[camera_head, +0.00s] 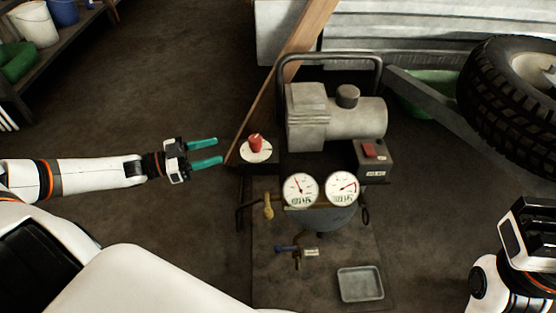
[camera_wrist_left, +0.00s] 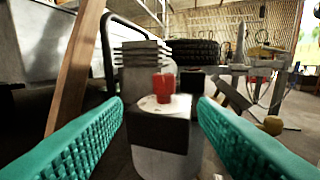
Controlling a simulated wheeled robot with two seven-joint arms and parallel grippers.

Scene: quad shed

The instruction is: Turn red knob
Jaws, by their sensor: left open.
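The red knob (camera_head: 256,142) stands on a white round dial plate (camera_head: 257,155) on a dark box at the left side of the compressor. My left gripper (camera_head: 219,152) is open, with teal fingers pointing right toward the knob, a short way to its left and apart from it. In the left wrist view the red knob (camera_wrist_left: 164,87) shows ahead between the two open teal fingers (camera_wrist_left: 160,115). My right arm shows at the lower right of the head view; its gripper's fingers cannot be made out.
The grey compressor (camera_head: 345,120) has a dark handle, two round gauges (camera_head: 301,189) and a switch box (camera_head: 373,157) with a red switch. A wooden plank (camera_head: 300,45) leans behind. A small tray (camera_head: 360,284) lies in front. A large tyre (camera_head: 500,85) is at the right.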

